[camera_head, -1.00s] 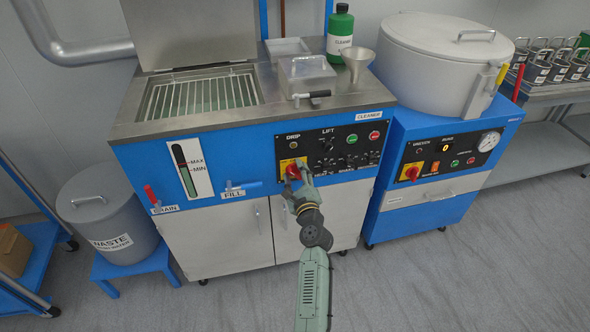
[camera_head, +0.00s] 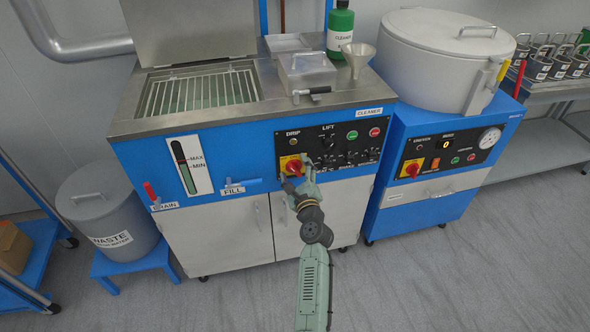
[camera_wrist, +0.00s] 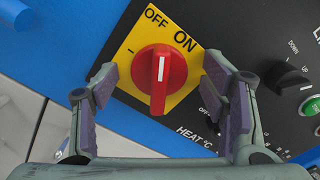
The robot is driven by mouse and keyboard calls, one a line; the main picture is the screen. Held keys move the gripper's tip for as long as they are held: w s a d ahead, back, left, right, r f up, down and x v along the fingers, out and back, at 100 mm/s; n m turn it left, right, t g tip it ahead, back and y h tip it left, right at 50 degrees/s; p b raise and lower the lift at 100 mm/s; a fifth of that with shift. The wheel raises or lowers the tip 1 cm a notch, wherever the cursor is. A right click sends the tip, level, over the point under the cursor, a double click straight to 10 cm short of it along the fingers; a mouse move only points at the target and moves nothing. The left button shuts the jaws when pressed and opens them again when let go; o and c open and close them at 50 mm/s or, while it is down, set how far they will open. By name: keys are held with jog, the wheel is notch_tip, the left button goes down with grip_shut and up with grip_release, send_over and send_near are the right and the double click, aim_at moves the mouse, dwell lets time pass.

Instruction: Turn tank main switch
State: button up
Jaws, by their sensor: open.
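The tank main switch is a red rotary knob (camera_wrist: 161,78) on a yellow plate (camera_wrist: 127,80) marked OFF and ON. It also shows in the head view as a red knob (camera_head: 293,167) on the blue cleaner's black panel. In the wrist view its white mark points up the picture, toward the OFF lettering and left of ON. My gripper (camera_wrist: 160,74) is open, with one finger on each side of the knob and visible gaps between. In the head view my gripper (camera_head: 298,174) is at the switch and partly covers the plate.
Other knobs and push buttons sit right of the switch, including a black knob (camera_wrist: 292,82) and a green button (camera_wrist: 310,106). The blue FILL valve handle (camera_head: 234,187) is left of it. A second blue machine (camera_head: 420,205) with its own red switch stands to the right.

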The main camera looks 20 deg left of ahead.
jog(key=v, duration=0.8)
dwell(0.4)
